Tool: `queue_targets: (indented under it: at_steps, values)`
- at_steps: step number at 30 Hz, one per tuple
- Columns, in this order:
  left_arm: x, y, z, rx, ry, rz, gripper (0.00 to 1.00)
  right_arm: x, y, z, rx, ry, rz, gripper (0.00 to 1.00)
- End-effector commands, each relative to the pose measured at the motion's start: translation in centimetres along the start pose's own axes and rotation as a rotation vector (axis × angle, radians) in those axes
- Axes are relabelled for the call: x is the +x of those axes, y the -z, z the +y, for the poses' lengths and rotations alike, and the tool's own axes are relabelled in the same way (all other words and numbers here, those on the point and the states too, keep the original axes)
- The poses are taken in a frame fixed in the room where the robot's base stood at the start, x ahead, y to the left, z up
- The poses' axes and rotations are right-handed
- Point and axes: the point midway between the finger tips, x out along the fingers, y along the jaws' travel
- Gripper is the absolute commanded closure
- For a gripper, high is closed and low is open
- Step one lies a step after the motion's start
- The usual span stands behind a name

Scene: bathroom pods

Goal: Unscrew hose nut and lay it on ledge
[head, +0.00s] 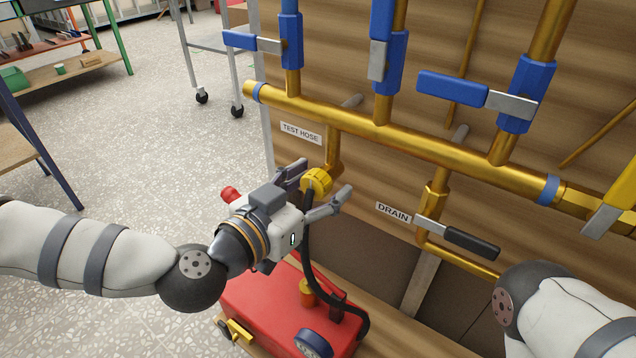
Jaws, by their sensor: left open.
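The yellow hose nut (317,180) is at the lower end of the brass branch pipe by the TEST HOSE label (301,133). A black hose (308,238) runs down from it towards the red box (262,309). My left gripper (320,182) is open, with one finger on each side of the nut. I cannot tell whether the fingers touch it. A wooden ledge (395,342) shows at the bottom, under and beside the red box. My right arm shows at the lower right, but its gripper is out of view.
A brass manifold pipe (410,138) with blue valves crosses the wooden wall. The drain valve's black handle (471,243) sticks out to the right of the nut. The red box fills part of the ledge below. A wheeled cart (205,50) stands on open floor behind.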

Motion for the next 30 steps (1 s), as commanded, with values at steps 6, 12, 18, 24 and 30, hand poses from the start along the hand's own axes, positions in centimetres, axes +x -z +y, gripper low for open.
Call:
queue_targets:
  at_steps: [6, 12, 18, 24, 30]
  values:
    - [-0.01, 0.03, -0.01, 0.0, 0.0, 0.0, 0.48, -0.02, -0.03, -0.01, 0.0, 0.0, 0.0, 1.0]
    - [0.0, 0.03, -0.01, 0.0, 0.0, 0.0, 0.91, -0.02, -0.03, 0.0, 0.0, 0.0, 0.0, 1.0]
    - [0.0, -0.14, -0.06, -0.146, -0.02, 0.0, 0.92, 0.39, 0.07, 0.0, 0.0, 0.0, -0.005, 1.0]
    - [-0.03, 0.01, 0.09, -0.301, -0.045, 0.001, 0.92, 0.71, 0.16, 0.0, 0.0, 0.0, -0.009, 1.0]
    - [-0.03, 0.08, 0.09, -0.301, -0.045, 0.001, 0.92, 0.67, 0.15, 0.0, 0.0, 0.0, -0.009, 1.0]
